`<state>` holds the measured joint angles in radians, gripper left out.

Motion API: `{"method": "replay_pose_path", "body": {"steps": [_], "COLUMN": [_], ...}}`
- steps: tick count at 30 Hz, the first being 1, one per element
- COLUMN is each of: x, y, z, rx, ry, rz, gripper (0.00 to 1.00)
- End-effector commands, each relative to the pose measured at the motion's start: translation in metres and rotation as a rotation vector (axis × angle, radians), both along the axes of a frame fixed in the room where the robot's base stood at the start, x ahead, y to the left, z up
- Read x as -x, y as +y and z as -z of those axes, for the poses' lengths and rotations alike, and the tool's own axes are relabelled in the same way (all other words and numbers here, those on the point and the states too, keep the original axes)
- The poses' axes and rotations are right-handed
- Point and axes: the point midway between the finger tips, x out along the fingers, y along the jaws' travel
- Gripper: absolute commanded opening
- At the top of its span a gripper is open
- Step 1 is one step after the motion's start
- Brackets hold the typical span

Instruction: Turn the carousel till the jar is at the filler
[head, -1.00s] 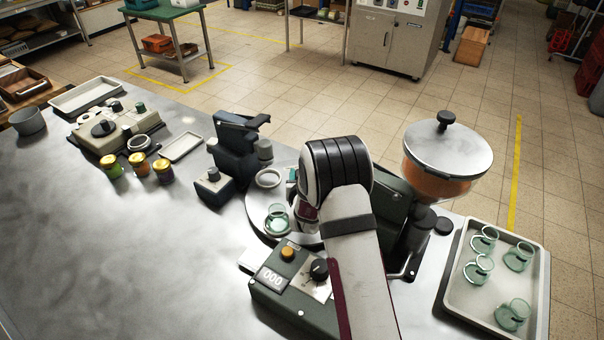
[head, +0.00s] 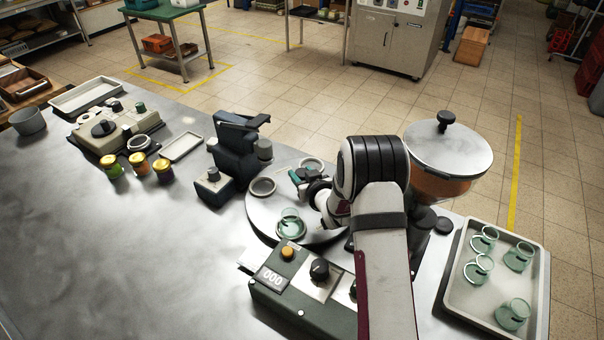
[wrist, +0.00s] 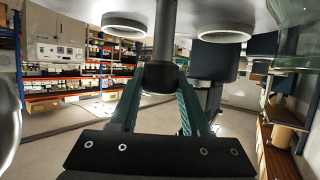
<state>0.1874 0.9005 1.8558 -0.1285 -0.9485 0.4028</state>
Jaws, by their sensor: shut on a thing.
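The carousel (head: 262,213) is a round grey disc on the bench with several ring-shaped holders. A clear greenish jar (head: 290,217) stands upright in the holder at its front. The filler, with a lidded round hopper (head: 449,150) of orange contents, stands to the right, its lower part partly hidden by my arm. My gripper (head: 302,176) is over the carousel's far part. In the wrist view my gripper (wrist: 163,78) is shut on a grey upright post (wrist: 165,35), with teal fingers either side of it. Two holders of the carousel show there too.
A control box (head: 305,290) with a counter and knob stands in front of the carousel. A dark blue machine (head: 238,150) is at its left. A tray of glass jars (head: 458,295) is at right.

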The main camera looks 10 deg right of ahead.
Motion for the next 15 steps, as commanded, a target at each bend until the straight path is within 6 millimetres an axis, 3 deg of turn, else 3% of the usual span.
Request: {"method": "replay_pose_path", "body": {"steps": [15], "x": [-0.0004], "y": [0.0000], "z": [-0.0001], "rx": [0.000], "ry": [-0.001], "rz": [-0.179], "gripper": [0.00]}}
